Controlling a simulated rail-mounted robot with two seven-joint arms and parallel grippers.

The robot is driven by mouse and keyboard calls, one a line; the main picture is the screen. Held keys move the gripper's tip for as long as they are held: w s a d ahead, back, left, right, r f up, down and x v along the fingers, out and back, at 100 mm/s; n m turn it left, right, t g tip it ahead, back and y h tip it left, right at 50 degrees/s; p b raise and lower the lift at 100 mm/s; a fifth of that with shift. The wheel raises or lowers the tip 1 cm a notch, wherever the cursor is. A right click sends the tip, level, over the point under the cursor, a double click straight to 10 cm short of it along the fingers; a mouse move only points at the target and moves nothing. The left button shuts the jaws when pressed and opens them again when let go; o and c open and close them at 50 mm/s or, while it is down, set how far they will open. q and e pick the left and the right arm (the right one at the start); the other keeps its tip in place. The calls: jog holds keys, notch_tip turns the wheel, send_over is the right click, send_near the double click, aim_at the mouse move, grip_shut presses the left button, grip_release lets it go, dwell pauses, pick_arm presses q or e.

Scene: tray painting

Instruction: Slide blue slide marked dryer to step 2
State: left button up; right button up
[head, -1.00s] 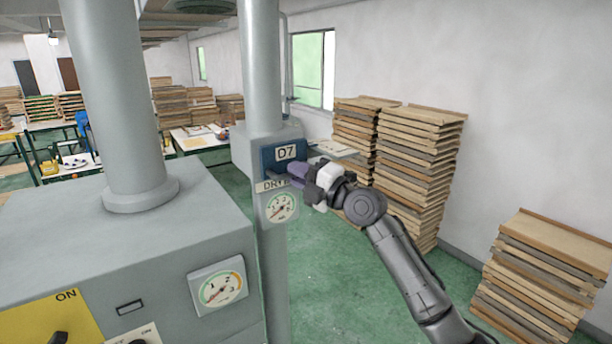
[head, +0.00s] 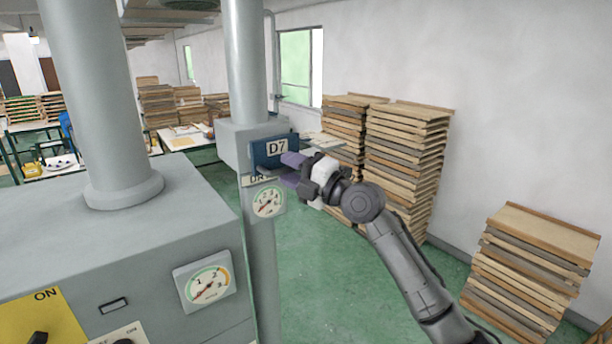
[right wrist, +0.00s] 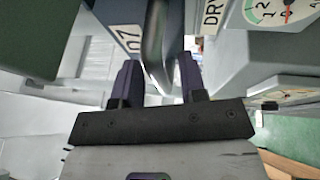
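The blue slide (head: 262,157) marked D7 sits in a grey box on the duct pipe, above the DRYER label (head: 250,180) and a round gauge (head: 268,202). My right gripper (head: 287,170) is at the slide's right end, with its purple fingers apart. In the right wrist view, the slide's curved handle (right wrist: 154,45) reaches between the two fingers (right wrist: 157,85). Whether either finger touches it I cannot tell. Part of the DRYER label is hidden behind the fingers in the head view. My left gripper is out of view.
A large grey machine (head: 110,230) with a thick pipe, gauge and yellow ON panel fills the left foreground. Stacks of wooden trays (head: 405,160) stand along the right wall. Another stack (head: 530,270) is at lower right. Green floor between them is clear.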

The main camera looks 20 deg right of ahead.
jog(key=b+v, duration=0.5)
jog(key=v, duration=0.8)
jog(key=shift+s+d, duration=0.2)
jog(key=shift+s, duration=0.05)
jog(key=shift+f, duration=0.1)
